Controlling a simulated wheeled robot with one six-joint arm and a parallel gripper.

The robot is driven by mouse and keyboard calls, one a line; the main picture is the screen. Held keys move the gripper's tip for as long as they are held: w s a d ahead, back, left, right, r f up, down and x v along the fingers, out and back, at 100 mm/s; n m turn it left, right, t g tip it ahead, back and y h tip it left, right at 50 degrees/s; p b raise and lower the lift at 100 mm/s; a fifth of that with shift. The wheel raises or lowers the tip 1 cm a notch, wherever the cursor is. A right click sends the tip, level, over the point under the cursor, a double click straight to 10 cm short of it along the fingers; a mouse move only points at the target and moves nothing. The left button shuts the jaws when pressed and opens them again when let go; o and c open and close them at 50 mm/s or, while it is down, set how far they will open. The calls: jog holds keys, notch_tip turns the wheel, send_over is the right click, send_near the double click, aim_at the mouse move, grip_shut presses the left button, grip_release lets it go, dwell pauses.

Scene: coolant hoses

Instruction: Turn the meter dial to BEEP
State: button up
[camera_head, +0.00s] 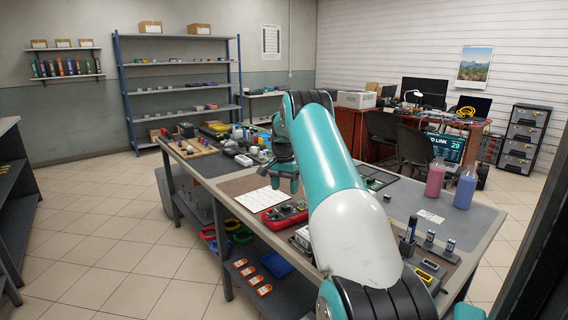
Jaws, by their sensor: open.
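A red-cased meter with a dark face (283,213) lies on the workbench (238,185), near its front edge and just left of my arm. Its dial is too small to read, so I cannot tell which mark it points at. My gripper (284,184) hangs fingers down above the bench, a little behind the meter in the picture and apart from it. It is open, and I see nothing between its fingers. My teal and white arm covers the bench to the right of the meter.
A white sheet (264,201) lies left of the meter. A pink bottle (435,180) and a blue bottle (465,188) stand at the bench's right. Small devices (430,240) stand at the front right. Tools and parts crowd the far left end.

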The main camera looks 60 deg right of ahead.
aim_at(284, 204)
notch_tip(284, 204, up, 11)
jog(key=shift+w+f, duration=0.15)
jog(key=shift+w, duration=0.1)
dwell(0.4)
